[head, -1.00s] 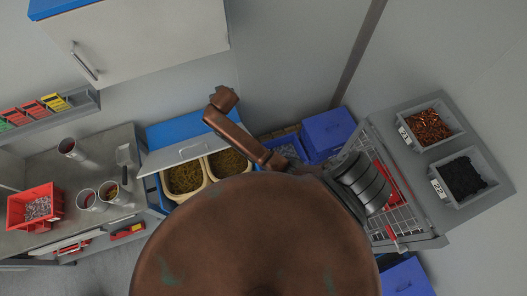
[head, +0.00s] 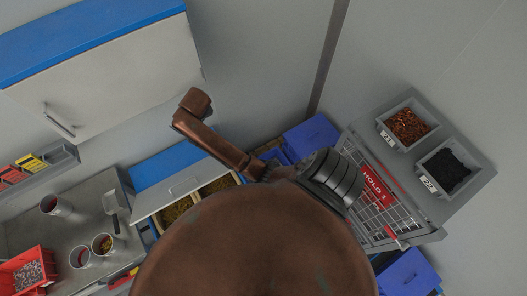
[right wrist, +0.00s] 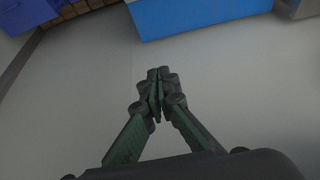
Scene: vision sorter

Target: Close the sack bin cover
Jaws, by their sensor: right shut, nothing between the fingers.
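The sack bin shows left of centre in the head view, with two cream-rimmed openings of yellowish-brown contents (head: 178,210). My body and arm hide the bin's near side. My right gripper (right wrist: 157,92) is shut and empty in the right wrist view, over plain grey surface. A blue panel (right wrist: 200,16) lies beyond its tips, apart from them; I cannot tell if it is the cover. My left gripper is not in view.
A white cabinet with a blue top (head: 110,75) hangs at upper left. A grey workbench (head: 85,215) with cups and a red bin (head: 27,272) stands at left. A wire basket (head: 385,205), two grey trays and blue boxes (head: 312,135) are at right.

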